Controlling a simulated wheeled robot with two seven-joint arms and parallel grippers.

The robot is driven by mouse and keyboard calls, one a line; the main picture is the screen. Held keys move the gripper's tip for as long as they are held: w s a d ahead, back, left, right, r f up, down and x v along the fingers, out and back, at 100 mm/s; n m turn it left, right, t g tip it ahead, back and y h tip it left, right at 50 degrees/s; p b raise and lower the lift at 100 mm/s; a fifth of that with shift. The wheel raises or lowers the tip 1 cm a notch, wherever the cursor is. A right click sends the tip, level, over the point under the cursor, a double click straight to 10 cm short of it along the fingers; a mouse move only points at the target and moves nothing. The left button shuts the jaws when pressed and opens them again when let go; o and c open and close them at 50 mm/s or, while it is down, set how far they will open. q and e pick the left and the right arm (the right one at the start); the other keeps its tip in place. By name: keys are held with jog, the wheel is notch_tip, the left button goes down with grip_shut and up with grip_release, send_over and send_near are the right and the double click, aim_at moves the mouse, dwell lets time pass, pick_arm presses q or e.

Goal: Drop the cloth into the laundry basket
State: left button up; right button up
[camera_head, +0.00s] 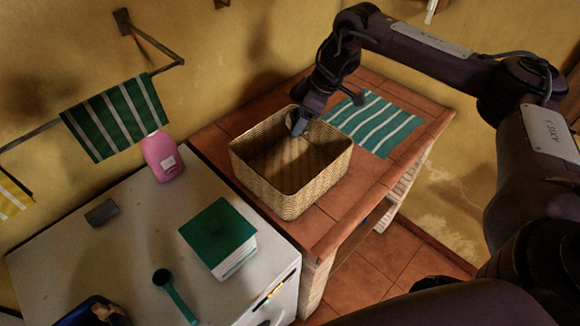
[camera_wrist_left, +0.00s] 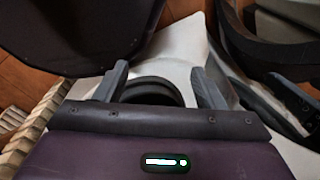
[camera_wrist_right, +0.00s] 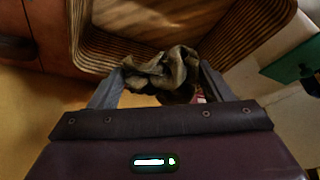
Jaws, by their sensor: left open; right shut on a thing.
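The laundry basket (camera_head: 290,198) is a rectangular woven basket on the tiled counter; its inside looks empty. In the right wrist view its woven wall (camera_wrist_right: 95,50) shows beyond my fingers. My right gripper (camera_head: 300,124) is over the basket's back part and shut on a crumpled, dark olive cloth (camera_wrist_right: 165,75). The cloth is mostly hidden behind the gripper in the head view. Whether it touches the basket I cannot tell. My left gripper (camera_wrist_left: 162,88) is open with nothing between its fingers; it is outside the head view.
A green-and-white striped cloth (camera_head: 375,123) lies flat right of the basket. The white machine top (camera_head: 130,225) at left holds a pink bottle (camera_head: 163,156), a green-lidded box (camera_head: 219,235), a green scoop (camera_head: 174,296) and a grey block (camera_head: 102,212). A striped towel (camera_head: 116,118) hangs on a wall rail.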

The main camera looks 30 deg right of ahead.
jog(key=shift+w+f+b, duration=0.25)
jog(key=shift+f+b, duration=0.1)
jog(key=shift+f, duration=0.4)
jog(key=shift+s+r, duration=0.15)
jog(key=shift+s, duration=0.15)
jog(key=o, duration=1.1)
jog(key=shift+w, duration=0.15)
jog(key=shift+c, duration=0.2)
pick_arm(q)
jog(key=shift+w+f, duration=0.1)
jog(key=shift+f, duration=0.6)
notch_tip(320, 180, down, 2)
jog(key=shift+b, duration=1)
pick_arm(e)
jog(key=v, duration=0.7)
jog(key=shift+s+r, duration=0.2)
jog(key=shift+r, duration=0.1)
jog(key=shift+d, duration=0.15)
